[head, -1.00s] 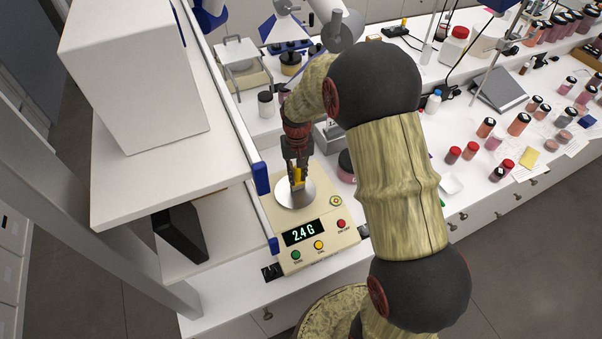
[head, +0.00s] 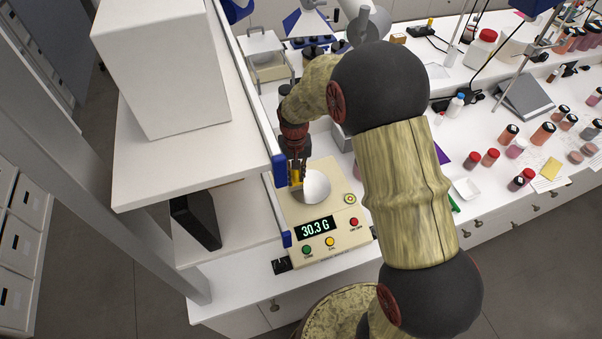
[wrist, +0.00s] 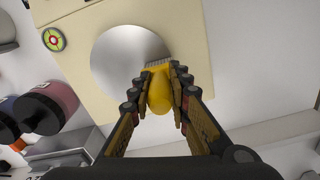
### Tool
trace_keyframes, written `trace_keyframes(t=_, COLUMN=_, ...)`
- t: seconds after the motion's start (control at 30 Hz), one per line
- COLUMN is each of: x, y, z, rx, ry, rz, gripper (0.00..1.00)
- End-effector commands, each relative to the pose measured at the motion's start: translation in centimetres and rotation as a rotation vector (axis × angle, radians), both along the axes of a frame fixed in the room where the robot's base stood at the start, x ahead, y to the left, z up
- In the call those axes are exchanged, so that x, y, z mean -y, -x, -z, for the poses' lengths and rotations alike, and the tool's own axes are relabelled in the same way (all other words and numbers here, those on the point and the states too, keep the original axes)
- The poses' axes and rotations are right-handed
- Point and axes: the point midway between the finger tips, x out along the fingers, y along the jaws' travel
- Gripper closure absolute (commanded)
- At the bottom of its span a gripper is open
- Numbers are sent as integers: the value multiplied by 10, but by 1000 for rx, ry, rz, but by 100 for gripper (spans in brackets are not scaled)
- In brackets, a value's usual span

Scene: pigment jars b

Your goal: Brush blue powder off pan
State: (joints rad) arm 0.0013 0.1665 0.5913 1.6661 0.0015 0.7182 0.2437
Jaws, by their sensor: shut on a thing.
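The round silver pan (head: 315,187) sits on the cream balance (head: 335,232), whose display reads 30.3 G. My gripper (head: 296,174) is shut on a yellow-handled brush (wrist: 160,92) and holds it over the pan's left edge. In the wrist view, my gripper (wrist: 160,80) has its fingers on both sides of the handle. The pale bristles overlap the rim of the pan (wrist: 125,60); contact cannot be told for certain. No blue powder is discernible on the pan; the part under the bristles is hidden.
A white shelf (head: 175,165) with a blue-ended rail stands close left of the balance. Dark jars (wrist: 45,105) stand beside the balance in the wrist view. Several red and pink jars (head: 490,157) stand on the right bench. My arm hides part of the bench.

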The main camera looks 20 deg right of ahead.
Motion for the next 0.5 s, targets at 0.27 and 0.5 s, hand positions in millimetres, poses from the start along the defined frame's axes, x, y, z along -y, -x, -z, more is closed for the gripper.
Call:
trace_keyframes(t=0.27, x=-1, y=0, z=-1, rx=1, ry=0, rz=1, gripper=100)
trace_keyframes(t=0.5, x=-1, y=-1, z=-15, rx=1, ry=0, rz=0, gripper=100)
